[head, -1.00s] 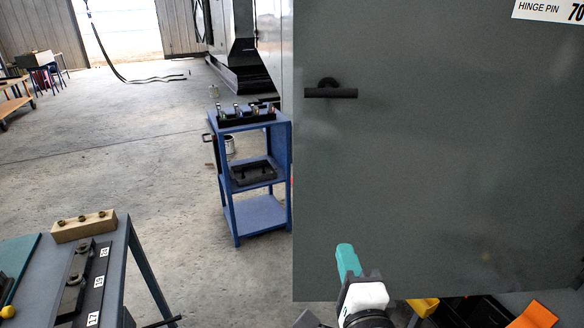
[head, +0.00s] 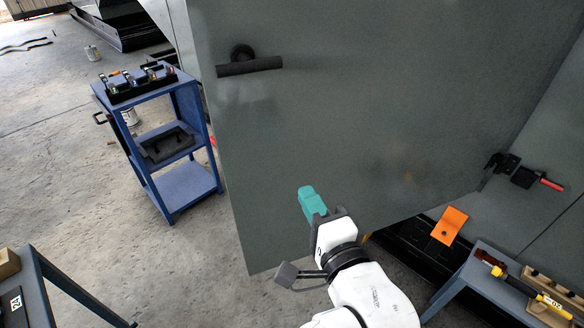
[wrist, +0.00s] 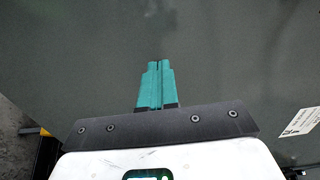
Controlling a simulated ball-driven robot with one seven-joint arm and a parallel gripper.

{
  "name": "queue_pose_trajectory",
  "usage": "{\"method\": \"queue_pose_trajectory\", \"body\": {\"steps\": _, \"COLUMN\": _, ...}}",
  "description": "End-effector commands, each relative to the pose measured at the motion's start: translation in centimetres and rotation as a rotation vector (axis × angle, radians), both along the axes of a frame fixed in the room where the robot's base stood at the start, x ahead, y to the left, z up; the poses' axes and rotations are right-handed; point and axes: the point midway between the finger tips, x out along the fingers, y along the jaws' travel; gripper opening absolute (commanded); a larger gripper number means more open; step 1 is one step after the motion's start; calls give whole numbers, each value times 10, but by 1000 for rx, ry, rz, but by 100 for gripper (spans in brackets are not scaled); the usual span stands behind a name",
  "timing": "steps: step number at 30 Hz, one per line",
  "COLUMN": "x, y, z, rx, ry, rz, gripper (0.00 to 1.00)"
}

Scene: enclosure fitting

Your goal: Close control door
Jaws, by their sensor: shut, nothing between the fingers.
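The control door (head: 330,110) is a large grey-green panel with a black handle (head: 249,66) near its upper left edge. It stands open, at an angle to the enclosure on the right. My gripper (head: 306,190) is in front of the door's lower part, below and to the right of the handle. In the wrist view, its teal fingers (wrist: 156,64) are together and empty, pointing at the door surface (wrist: 80,50). I cannot tell whether the fingertips touch the panel.
A blue shelf cart (head: 185,187) stands left of the door. A black latch with a red grip (head: 540,181) is on the enclosure at right. An orange plate (head: 449,225) and a tool bench (head: 475,290) are at lower right. A table corner (head: 50,280) is at lower left.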

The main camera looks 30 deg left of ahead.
Motion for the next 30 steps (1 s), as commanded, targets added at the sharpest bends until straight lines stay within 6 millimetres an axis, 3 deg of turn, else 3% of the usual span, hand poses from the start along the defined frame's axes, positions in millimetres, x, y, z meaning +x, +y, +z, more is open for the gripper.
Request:
{"method": "queue_pose_trajectory", "body": {"steps": 6, "x": 29, "y": 31, "z": 3, "rx": 3, "ry": 1, "rz": 0, "gripper": 0}}
{"method": "queue_pose_trajectory", "body": {"steps": 12, "x": 46, "y": 48, "z": 1, "rx": 1, "ry": 1, "rz": 0, "gripper": 0}}
{"method": "queue_pose_trajectory", "body": {"steps": 30, "x": 56, "y": 58, "z": -2, "rx": 1, "ry": 1, "rz": -8, "gripper": 0}}
